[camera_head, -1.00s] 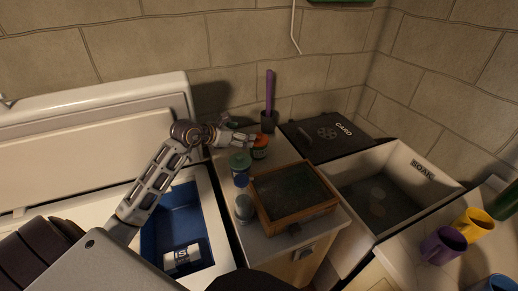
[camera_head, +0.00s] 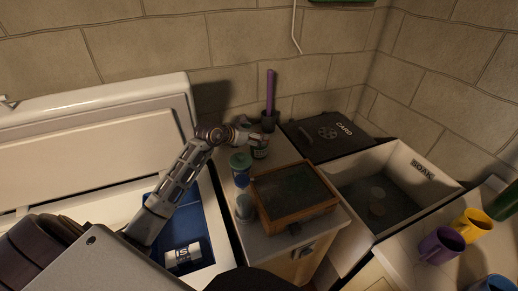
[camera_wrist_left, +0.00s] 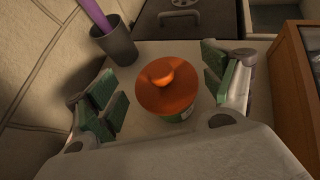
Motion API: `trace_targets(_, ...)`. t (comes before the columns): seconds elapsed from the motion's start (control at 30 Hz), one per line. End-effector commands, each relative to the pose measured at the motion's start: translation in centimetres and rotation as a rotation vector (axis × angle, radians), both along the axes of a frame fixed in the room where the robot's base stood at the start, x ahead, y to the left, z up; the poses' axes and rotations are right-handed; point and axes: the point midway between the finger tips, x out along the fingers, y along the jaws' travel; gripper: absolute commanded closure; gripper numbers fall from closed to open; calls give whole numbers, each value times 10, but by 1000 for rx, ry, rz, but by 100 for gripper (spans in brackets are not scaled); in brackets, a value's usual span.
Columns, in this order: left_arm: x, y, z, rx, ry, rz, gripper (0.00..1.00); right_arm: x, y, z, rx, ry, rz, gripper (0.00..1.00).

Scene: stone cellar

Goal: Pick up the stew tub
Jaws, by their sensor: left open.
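An orange-lidded tub with a round knob (camera_wrist_left: 168,88) stands on the counter, and part of it shows in the head view (camera_head: 261,152). I cannot read its label, so I cannot confirm that it is the stew tub. My left gripper (camera_wrist_left: 162,86) is open, its green-padded fingers on either side of the tub with gaps to it. In the head view my left gripper (camera_head: 250,137) reaches over the tub and hides part of its lid. My right gripper is not in view.
A dark cup with a purple handle (camera_head: 268,121) stands behind the tub. A deep sink (camera_head: 348,245) is at right.

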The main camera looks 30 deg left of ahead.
Motion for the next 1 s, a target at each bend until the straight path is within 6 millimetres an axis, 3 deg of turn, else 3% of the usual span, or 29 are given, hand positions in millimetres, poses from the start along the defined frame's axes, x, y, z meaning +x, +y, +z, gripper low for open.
trace_targets(0.63,10,-4,-6,-1,0,0,18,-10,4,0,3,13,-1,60)
trace_targets(1.0,36,-12,-20,-2,1,1,18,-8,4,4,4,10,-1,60)
